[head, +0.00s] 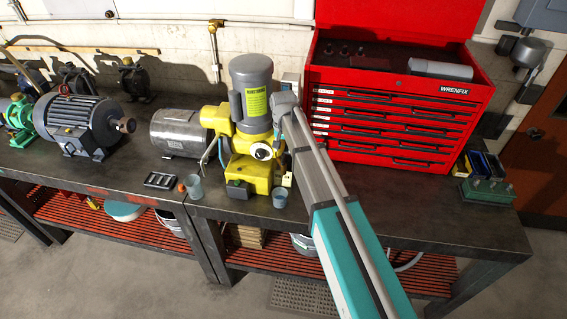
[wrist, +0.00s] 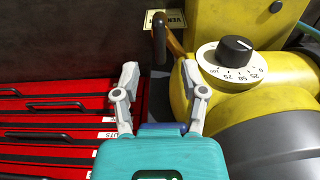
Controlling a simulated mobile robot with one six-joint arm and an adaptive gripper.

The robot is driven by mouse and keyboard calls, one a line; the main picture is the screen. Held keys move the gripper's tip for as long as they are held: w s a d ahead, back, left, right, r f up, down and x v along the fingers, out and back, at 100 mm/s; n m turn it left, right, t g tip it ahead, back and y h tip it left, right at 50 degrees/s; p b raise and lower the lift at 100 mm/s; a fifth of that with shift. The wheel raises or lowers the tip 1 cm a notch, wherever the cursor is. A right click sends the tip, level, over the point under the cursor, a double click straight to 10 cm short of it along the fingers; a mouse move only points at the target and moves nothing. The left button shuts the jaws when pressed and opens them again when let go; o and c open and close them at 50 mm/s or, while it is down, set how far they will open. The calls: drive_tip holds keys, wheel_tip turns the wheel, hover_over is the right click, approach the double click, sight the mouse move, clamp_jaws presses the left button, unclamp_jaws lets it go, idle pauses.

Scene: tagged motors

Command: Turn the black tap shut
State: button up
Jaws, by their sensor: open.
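The black tap (wrist: 158,38) shows in the wrist view as a black lever on a brownish stem, beside the yellow pump (wrist: 255,90). A pale tag (wrist: 165,22) with partly hidden lettering lies behind it. My gripper (wrist: 160,78) is open and empty, its two fingers pointing toward the tap, which stands beyond the fingertips and apart from them. In the head view the yellow pump (head: 252,172) stands on the bench with my arm reaching to its right side. My arm hides the gripper there, and I cannot make out the tap.
A white dial with a black knob (wrist: 236,47) sits on the pump close right of the tap. The red tool chest (head: 400,110) stands close right of the pump. A cup (head: 280,197) and grey motors (head: 180,130) are nearby on the bench (head: 400,205).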

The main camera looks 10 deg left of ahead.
sight(284, 158)
drive_tip(key=shift+f+b, duration=2.45)
drive_tip(key=shift+f, duration=0.3)
clamp_jaws()
